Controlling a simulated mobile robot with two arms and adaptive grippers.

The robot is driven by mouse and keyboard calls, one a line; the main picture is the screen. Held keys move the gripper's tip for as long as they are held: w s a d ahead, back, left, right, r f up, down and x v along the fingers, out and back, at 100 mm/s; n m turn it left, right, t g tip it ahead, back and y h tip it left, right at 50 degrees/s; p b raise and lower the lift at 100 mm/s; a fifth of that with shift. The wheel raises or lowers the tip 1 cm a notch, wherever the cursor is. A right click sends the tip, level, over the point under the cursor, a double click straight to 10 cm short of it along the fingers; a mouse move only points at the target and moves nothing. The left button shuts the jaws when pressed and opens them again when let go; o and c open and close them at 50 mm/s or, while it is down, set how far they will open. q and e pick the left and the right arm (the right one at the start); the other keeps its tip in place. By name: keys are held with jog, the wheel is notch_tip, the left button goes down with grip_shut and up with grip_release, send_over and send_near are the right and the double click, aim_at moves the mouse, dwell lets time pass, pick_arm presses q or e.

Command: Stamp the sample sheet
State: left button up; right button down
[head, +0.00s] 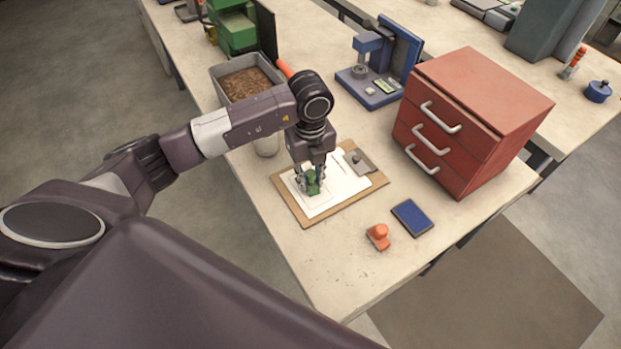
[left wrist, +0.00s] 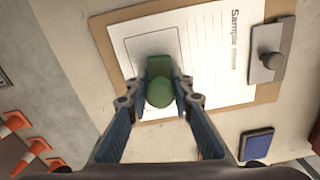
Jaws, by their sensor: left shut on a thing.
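The sample sheet (head: 343,184) lies on a brown clipboard (head: 350,203) with a grey clip at its right. It also shows in the left wrist view (left wrist: 217,60), with printed lines and an outlined box. My left gripper (head: 310,184) is shut on a green stamp (head: 312,187), which also shows between the fingers in the left wrist view (left wrist: 160,90). The stamp is over the outlined box; I cannot tell whether its base touches the paper. My right gripper is not in view.
A red drawer cabinet (head: 470,115) stands right of the clipboard. A grey bin of brown pellets (head: 246,84) and a blue device (head: 378,75) stand behind. The table's front corner (head: 335,290) is clear.

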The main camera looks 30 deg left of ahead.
pick_arm(q)
jog(key=shift+r+p, duration=2.45)
jog(key=shift+r, duration=1.05)
